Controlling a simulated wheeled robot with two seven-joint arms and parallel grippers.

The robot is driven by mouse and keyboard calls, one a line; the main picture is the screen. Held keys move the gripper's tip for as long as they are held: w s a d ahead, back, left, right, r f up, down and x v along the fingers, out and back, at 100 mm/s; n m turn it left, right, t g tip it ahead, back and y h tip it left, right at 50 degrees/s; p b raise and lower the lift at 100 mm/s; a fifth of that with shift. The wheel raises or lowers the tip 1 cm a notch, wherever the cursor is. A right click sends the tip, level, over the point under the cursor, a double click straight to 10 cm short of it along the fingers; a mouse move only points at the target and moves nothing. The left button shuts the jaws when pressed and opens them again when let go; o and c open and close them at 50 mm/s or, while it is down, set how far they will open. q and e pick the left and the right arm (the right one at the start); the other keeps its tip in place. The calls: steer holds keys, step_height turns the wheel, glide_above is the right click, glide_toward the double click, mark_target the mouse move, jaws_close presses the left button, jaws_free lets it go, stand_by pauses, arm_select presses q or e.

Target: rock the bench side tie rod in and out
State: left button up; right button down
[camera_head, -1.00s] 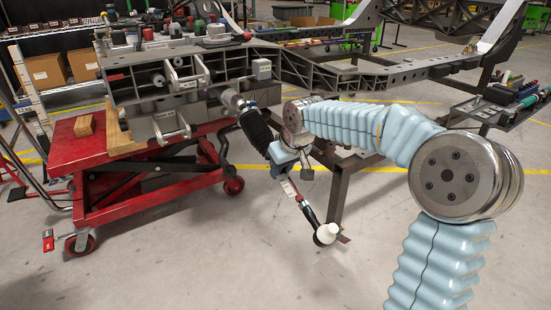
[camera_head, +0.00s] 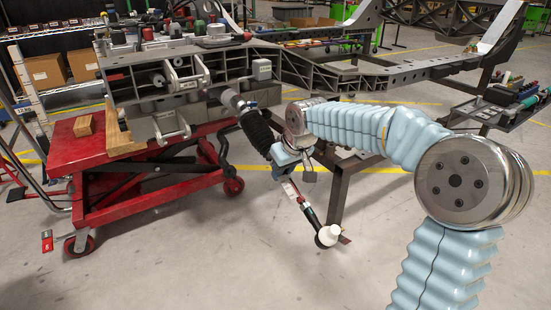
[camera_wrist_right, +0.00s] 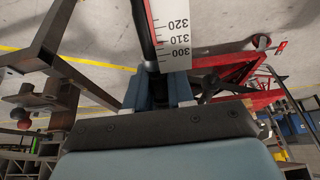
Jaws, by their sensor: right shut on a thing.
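The tie rod (camera_head: 309,214) hangs down and to the right from the black bellows (camera_head: 257,131) at the fixture's front. Its lower end carries a white rounded piece (camera_head: 328,235). My right gripper (camera_head: 289,176) is shut on the rod just below the bellows; the grip itself is partly hidden in the head view. In the right wrist view the gripper fingers (camera_wrist_right: 162,90) close around the dark rod (camera_wrist_right: 146,32), beside a white scale marked 300 to 320 (camera_wrist_right: 175,33). My left gripper is not in view.
A red lift cart (camera_head: 75,150) with wooden blocks stands left under the grey chassis fixture (camera_head: 150,85). A dark metal leg (camera_head: 340,188) stands close behind the rod. A tool tray (camera_head: 490,110) is at the right. The floor in front is clear.

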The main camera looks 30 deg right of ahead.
steer(key=shift+w, duration=0.25)
steer(key=shift+w+r+p, duration=0.1)
steer(key=shift+w+p, duration=0.2)
stand_by(0.4)
steer(key=shift+s, duration=0.25)
stand_by(0.5)
steer(key=c, duration=0.9)
jaws_free()
steer(key=shift+s, duration=0.1)
steer(key=shift+p+v, duration=2.1)
steer(key=shift+v, duration=1.8)
